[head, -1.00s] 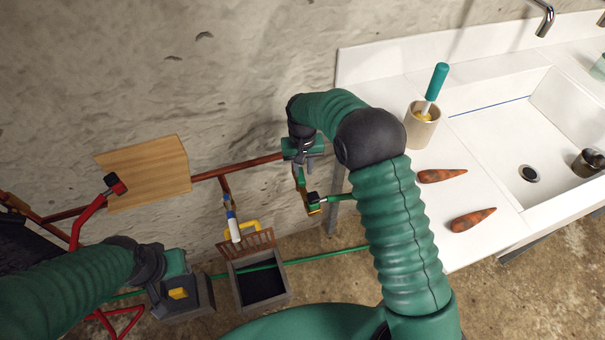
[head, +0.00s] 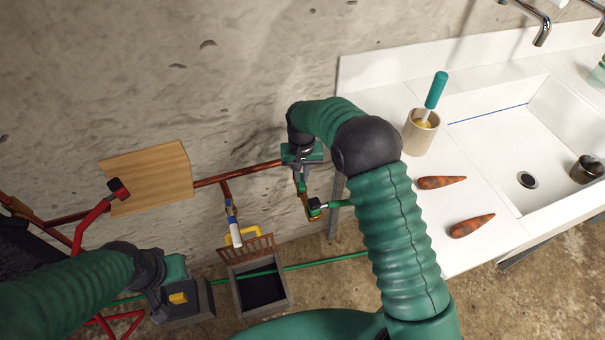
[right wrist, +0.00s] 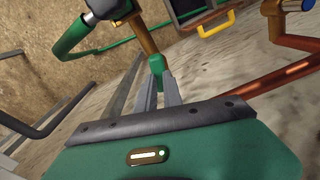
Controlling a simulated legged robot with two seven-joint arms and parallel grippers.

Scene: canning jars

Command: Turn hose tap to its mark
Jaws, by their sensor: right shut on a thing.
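The hose tap (head: 306,199) has a brass body and stands low by the wall, left of the white counter. It shows larger in the right wrist view (right wrist: 146,40), with a green lever (right wrist: 157,68) at its near end. My right gripper (right wrist: 159,86) has both fingers closed on the lever. In the head view my right gripper (head: 301,170) comes down from above and partly hides the tap. No mark on the tap can be made out. My left gripper (head: 170,287) is low at the left, over a grey block; its fingers cannot be made out.
A copper pipe (head: 240,172) runs along the wall past a wooden board (head: 150,177). A green hose (head: 330,260) crosses above a dark drain box (head: 262,290). The white counter (head: 405,185) holds carrots (head: 441,182) and a beige cup (head: 421,133).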

